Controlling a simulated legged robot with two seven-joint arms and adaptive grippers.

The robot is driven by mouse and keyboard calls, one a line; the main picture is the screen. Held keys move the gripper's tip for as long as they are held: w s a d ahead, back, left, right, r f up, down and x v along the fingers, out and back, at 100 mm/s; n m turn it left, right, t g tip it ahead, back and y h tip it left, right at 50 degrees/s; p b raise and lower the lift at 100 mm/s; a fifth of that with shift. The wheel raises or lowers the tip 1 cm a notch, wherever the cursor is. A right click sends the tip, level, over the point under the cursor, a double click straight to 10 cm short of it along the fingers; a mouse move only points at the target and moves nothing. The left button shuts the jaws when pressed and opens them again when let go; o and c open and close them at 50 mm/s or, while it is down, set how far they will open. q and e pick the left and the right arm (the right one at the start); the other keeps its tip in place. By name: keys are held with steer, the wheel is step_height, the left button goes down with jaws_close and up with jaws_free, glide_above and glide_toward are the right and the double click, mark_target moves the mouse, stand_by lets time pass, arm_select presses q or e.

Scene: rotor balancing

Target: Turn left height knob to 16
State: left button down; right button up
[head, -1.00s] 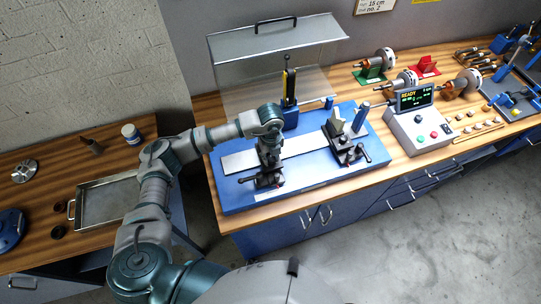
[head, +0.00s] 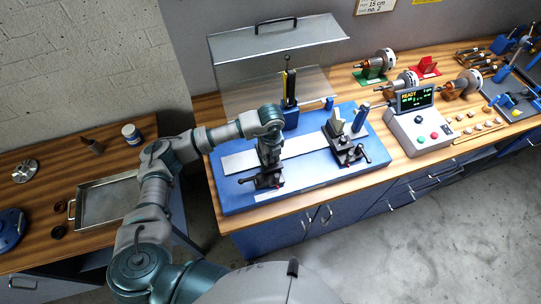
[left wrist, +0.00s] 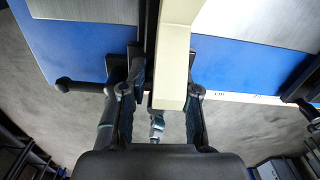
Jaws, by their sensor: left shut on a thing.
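The left support (head: 268,180) stands on the blue balancing machine base (head: 235,195), under my left gripper (head: 268,158). My left gripper points down at its top. In the left wrist view, a cream upright post (left wrist: 174,60) runs between the two dark fingers of my left gripper (left wrist: 163,80). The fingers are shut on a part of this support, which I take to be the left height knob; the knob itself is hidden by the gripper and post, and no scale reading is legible. The right support (head: 345,148) stands apart to the right. My right gripper is not in view.
A control box (head: 418,128) with a lit READY display stands right of the machine. A clear hood (head: 275,70) rises behind the base. Rotors (head: 375,62) on stands and small weights lie farther right. A metal tray (head: 105,203) is on the left bench.

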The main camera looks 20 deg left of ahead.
mark_target(272, 159)
arm_select(q)
steer(key=shift+s+d+f, duration=0.1)
steer(key=shift+s+d, duration=0.05)
steer(key=shift+s, duration=0.1)
steer(key=c, duration=0.8)
jaws_free()
steer(key=shift+c, duration=0.2)
steer(key=shift+d, duration=0.1)
steer(key=shift+w+r, duration=0.1)
steer(key=shift+r, duration=0.2)
step_height(272, 159, up, 12)
steer(key=shift+f, duration=0.2)
